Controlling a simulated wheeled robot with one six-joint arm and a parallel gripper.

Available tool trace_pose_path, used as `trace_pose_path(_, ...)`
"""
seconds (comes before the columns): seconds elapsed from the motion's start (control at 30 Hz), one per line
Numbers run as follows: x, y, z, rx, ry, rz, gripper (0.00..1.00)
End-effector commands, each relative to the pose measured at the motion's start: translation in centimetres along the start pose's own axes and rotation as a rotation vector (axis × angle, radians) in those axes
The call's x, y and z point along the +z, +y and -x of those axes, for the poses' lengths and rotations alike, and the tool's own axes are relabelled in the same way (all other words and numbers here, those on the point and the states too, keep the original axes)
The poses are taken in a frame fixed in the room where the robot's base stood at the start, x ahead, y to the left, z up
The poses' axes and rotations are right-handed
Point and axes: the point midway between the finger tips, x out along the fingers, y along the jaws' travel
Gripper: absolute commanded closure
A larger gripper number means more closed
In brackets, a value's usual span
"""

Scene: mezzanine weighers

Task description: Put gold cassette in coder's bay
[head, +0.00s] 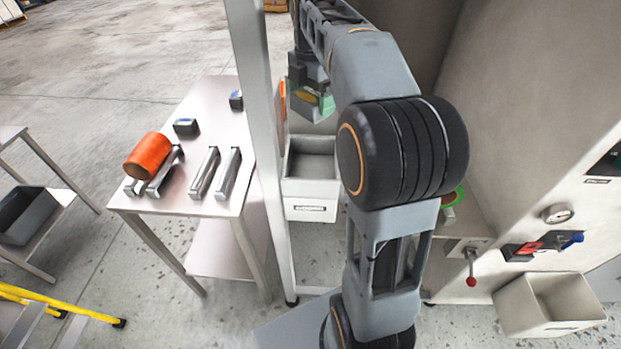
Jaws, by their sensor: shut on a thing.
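My gripper (299,86) is beyond the post, near the top middle of the head view, partly hidden by my own arm. It is shut on a small gold and green thing (308,98), which looks like the gold cassette. Its far side and the fingertips are hard to make out. The held thing is above and behind an open pale bin (311,187) with a front label too small to read. I cannot pick out the coder's bay for certain; my arm covers much of the middle.
A metal table (232,122) at left holds an orange roll (148,156), metal bars and small dark blocks. A grey post (262,120) stands beside the bin. At right, a large cabinet (530,130) has a red-knobbed lever (471,268) and a pale bin (548,306).

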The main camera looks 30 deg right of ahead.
Motion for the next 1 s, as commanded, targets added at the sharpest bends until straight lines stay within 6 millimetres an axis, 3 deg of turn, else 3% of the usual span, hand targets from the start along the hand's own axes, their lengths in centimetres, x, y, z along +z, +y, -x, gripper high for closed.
trace_pose_path(0.03,0.0,0.0,-1.2,0.001,0.000,0.000,0.40)
trace_pose_path(0.27,0.0,0.0,-3.6,-0.002,0.001,0.000,0.40)
trace_pose_path(0.7,0.1,-0.1,-13.3,-0.002,0.001,-0.003,0.40)
trace_pose_path(1.0,0.1,-0.1,-15.8,-0.001,0.000,-0.003,0.40)
